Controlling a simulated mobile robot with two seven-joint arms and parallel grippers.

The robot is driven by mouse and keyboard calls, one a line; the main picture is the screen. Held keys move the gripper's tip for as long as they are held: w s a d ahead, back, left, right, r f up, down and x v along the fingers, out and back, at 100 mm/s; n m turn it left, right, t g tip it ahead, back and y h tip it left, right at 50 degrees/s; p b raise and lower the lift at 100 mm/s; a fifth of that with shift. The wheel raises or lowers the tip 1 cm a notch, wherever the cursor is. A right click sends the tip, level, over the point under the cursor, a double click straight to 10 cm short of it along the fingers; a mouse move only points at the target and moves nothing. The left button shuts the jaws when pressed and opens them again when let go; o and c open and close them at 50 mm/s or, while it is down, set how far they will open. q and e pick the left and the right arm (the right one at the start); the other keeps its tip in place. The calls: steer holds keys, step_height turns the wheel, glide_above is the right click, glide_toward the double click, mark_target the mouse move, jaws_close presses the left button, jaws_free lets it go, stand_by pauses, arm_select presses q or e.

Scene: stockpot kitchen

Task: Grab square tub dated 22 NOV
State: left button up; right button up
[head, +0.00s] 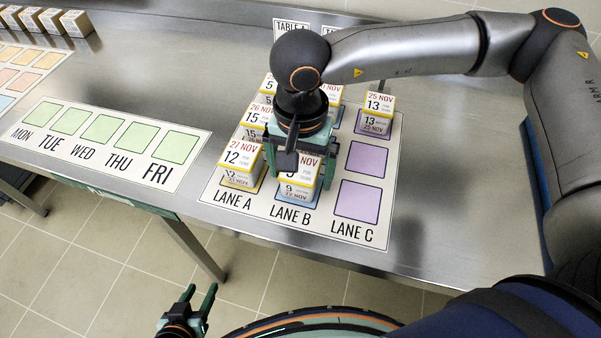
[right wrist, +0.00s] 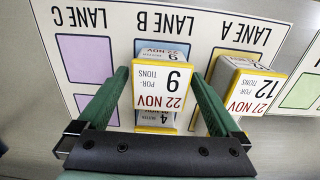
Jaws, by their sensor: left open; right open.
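The square tub dated 22 NOV (head: 299,190) stands at the front of lane B, white with a yellow-edged top and a 9 on it. In the right wrist view the same tub (right wrist: 162,88) shows its red 22 NOV label between my fingers. My right gripper (head: 297,178) is open above and around this tub, one finger on each side; contact cannot be told. It also shows in the right wrist view (right wrist: 157,80). My left gripper (head: 197,292) is open and empty, low in front of the table.
A weekday mat (head: 105,140) lies left.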

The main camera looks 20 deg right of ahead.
steer(key=c, duration=1.3)
steer(key=shift+c, duration=0.7)
steer(key=shift+r, duration=0.15)
